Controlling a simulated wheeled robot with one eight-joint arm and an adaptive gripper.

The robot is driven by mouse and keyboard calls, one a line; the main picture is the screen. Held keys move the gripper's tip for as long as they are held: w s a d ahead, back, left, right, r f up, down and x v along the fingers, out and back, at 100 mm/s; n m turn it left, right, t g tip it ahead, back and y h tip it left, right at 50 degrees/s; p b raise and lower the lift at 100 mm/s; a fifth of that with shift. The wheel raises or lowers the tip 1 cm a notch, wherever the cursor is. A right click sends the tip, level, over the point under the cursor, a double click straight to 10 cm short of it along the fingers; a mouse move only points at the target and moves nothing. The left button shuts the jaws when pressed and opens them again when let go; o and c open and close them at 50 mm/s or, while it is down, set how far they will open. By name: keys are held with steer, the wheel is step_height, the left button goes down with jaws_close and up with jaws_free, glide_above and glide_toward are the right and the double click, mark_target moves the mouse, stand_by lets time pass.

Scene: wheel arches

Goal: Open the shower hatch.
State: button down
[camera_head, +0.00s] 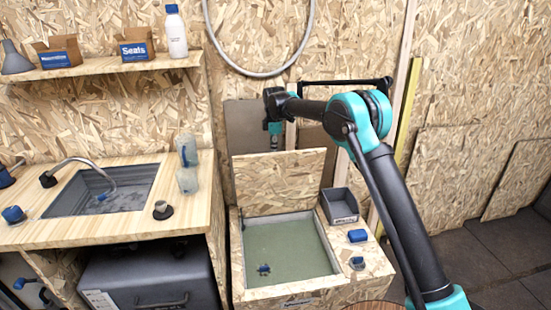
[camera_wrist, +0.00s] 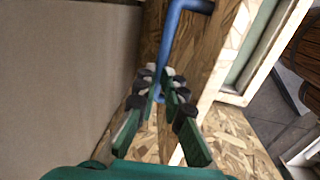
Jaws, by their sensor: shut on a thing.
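The shower hatch is a chipboard lid (camera_head: 280,178) on a chipboard box. It stands raised at the back of the box, and the green shower tray (camera_head: 285,246) below is uncovered. My gripper (camera_wrist: 163,86) is closed around the end of a blue bar-like handle (camera_wrist: 176,38) in the wrist view. In the head view my gripper (camera_head: 275,138) hangs at the lid's top edge, and its fingertips are hidden there. A chipboard surface lies just behind the handle in the wrist view.
A grey bin (camera_head: 339,206) and a blue block (camera_head: 358,236) sit on the box's right side. A sink counter (camera_head: 120,228) is at left, with a shelf (camera_head: 110,70) above. Floor (camera_head: 470,255) is clear at right.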

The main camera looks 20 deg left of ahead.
steer(key=shift+w+a+f, duration=0.35)
steer(key=shift+w+f, duration=0.25)
steer(key=shift+w, duration=0.15)
steer(key=shift+w+a+f, duration=0.35)
steer(key=shift+w+f, duration=0.2)
steer(key=shift+w, duration=0.15)
steer(key=c, duration=1.6)
jaws_free()
steer(key=shift+o, duration=0.2)
step_height(320, 180, up, 12)
steer(key=s, duration=0.1)
steer(key=shift+r, duration=0.2)
steer(key=shift+d, duration=0.1)
